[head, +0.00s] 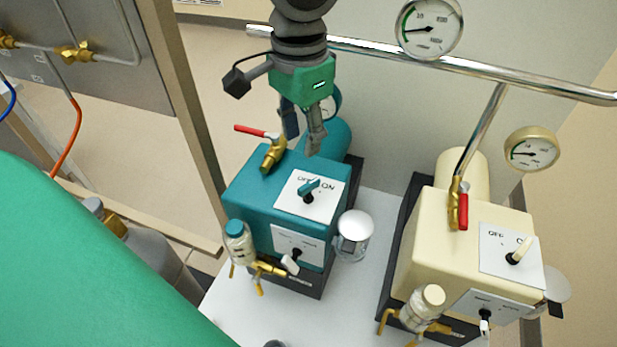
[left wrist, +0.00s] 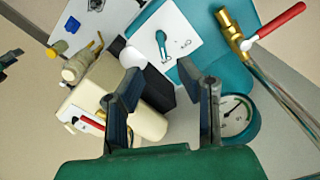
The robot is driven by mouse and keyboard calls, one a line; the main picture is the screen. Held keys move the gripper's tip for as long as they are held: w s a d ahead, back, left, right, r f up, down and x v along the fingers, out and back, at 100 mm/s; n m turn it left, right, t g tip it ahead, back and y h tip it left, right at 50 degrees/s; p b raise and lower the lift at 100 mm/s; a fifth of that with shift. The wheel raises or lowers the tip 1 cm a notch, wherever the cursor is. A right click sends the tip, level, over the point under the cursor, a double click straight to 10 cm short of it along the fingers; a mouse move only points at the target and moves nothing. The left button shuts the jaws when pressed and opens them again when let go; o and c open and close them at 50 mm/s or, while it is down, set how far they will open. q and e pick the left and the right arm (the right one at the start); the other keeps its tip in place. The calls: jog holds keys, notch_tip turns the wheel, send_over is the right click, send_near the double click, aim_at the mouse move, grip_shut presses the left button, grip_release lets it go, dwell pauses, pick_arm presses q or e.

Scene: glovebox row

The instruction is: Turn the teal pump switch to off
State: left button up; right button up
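The teal pump (head: 245,190) stands on a white bench at the middle of the head view. Its teal switch (head: 309,188) sits on a white OFF/ON plate on top, with its lever angled toward ON. In the left wrist view the switch (left wrist: 162,40) shows near the top, beyond the fingertips. My left gripper (head: 303,140) is above and behind the switch plate, fingers pointing down. In the left wrist view the left gripper (left wrist: 160,72) has its fingers spread with nothing between them. It does not touch the switch. My right gripper is not in view.
A cream pump (head: 420,255) with its own switch stands at the right. A red-handled valve (head: 272,150) rises beside the teal pump's switch plate. A clear jar (head: 353,240) is at its right. A metal rail (head: 390,50) and gauge (head: 430,28) are behind.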

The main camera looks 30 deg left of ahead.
aim_at(304, 186)
pick_arm(q)
jog(key=f, duration=0.4)
jog(key=f+b, duration=0.1)
jog(key=f, duration=0.3)
jog(key=f+b, duration=0.1)
jog(key=f, duration=0.2)
jog(key=shift+w+f, duration=0.3)
jog(key=shift+f, duration=0.1)
grip_shut()
